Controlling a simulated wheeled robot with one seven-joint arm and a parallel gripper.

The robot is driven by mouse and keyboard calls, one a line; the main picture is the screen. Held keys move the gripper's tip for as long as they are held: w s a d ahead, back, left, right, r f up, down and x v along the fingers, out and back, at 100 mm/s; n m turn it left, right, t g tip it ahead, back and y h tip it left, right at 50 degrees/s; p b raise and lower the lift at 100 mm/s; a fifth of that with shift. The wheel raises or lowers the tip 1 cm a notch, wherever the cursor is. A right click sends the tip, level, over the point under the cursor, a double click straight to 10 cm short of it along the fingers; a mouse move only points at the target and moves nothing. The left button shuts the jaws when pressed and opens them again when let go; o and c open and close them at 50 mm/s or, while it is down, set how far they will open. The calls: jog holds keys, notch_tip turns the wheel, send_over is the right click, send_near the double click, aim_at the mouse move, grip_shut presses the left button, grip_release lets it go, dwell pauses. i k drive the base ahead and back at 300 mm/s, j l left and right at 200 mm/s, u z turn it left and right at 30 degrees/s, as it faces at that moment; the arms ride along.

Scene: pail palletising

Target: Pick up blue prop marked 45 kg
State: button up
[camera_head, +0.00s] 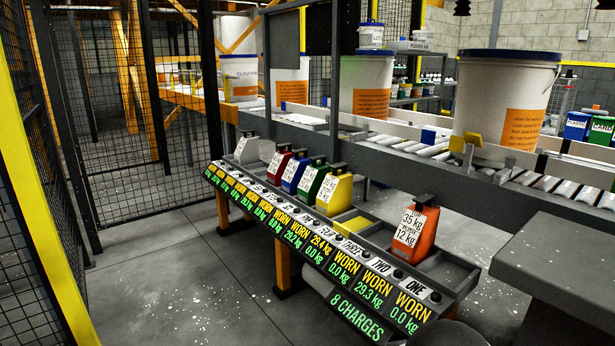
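The blue prop (293,174) stands upright in the sloping rack (462,279), between a red prop (277,163) on its left and a green prop (311,182) on its right. It has a dark handle on top and a white label, too small to read for certain. The green prop partly overlaps it. A yellow prop (335,192) stands further right in the same row. An orange prop (415,228), labelled 35 kg and 12 kg, stands apart near the rack's right end. My gripper does not show in this view.
A roller conveyor (425,148) with large white pails (505,98) runs behind the rack. A dark upright post (335,80) rises just behind the props. Mesh fencing (105,110) stands at left. A grey ledge (570,262) juts in at right. The floor (190,275) before the rack is clear.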

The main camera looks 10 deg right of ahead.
aim_at(294, 172)
jog(key=i+j, duration=0.25)
jog(key=i, duration=0.3)
jog(key=i+j+z, duration=0.1)
jog(key=i+j, duration=0.15)
jog(key=i, duration=0.35)
jog(key=i+j, duration=0.3)
jog(key=i, duration=0.25)
jog(key=i+j+z, duration=0.1)
jog(key=i+j, duration=0.15)
jog(key=i, duration=0.3)
jog(key=i+j, duration=0.35)
jog(key=i, duration=0.2)
jog(key=l+z, duration=0.05)
